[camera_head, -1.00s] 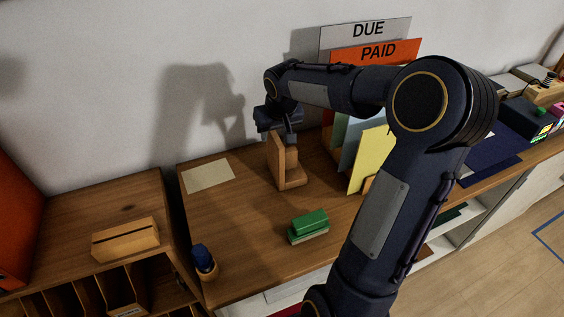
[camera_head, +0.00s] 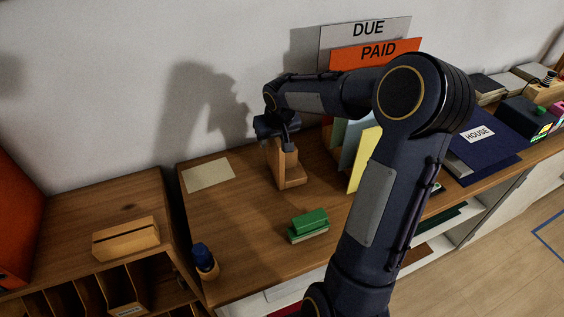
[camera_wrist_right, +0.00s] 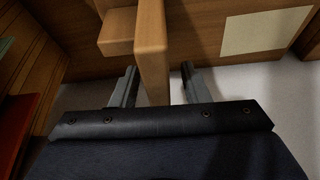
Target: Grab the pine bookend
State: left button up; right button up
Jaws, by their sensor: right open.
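The pine bookend (camera_head: 289,170) is an L-shaped light wood piece standing upright on the wooden counter, left of the upright file folders. My right gripper (camera_head: 277,141) is at the top of its upright panel. In the right wrist view the bookend (camera_wrist_right: 152,45) has its upright panel between the two open fingers of the gripper (camera_wrist_right: 160,85). A gap shows on both sides, wider on the right. The foot of the bookend points left there. My left gripper is not in view.
DUE and PAID folders (camera_head: 375,50) stand just right of the bookend. A beige sheet (camera_head: 208,175) lies flat at the left. The wall is close behind.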

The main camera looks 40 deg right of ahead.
jog(key=shift+f, duration=0.1)
dwell(0.3)
grip_shut()
dwell(1.3)
